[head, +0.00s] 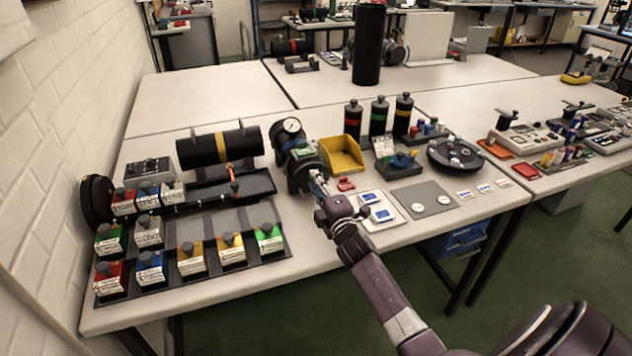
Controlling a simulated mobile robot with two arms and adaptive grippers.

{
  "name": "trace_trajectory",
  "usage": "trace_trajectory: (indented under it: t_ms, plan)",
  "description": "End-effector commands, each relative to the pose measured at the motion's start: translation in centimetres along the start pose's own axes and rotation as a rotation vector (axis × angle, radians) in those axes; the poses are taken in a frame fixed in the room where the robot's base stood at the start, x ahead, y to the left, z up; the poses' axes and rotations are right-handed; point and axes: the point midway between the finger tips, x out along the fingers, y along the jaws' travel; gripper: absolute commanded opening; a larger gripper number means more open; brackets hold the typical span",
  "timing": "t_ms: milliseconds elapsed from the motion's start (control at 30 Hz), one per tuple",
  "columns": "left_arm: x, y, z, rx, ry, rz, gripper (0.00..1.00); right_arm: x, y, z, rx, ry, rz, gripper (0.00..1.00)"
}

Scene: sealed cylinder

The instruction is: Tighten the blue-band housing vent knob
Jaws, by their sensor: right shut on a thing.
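A black cylindrical housing (297,160) with a round white gauge (291,125) on top lies on the near table, left of a yellow bin. My left gripper is not in view.
A yellow bin (341,155) stands close to the right of the housing. A white tray with blue-faced items (382,225) lies right of my gripper. A rack of coloured labelled blocks (190,282) is to the left. Black canisters (378,117) with coloured bands stand behind.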

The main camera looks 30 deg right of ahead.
Motion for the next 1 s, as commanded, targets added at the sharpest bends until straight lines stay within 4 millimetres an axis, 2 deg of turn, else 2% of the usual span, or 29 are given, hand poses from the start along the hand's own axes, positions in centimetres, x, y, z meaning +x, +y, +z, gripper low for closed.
trace_trajectory:
  t_ms: [1000]
  plan:
    - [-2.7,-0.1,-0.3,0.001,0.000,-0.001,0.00,0.0,0.1,0.2,0.965,-0.003,-0.002,0.00]
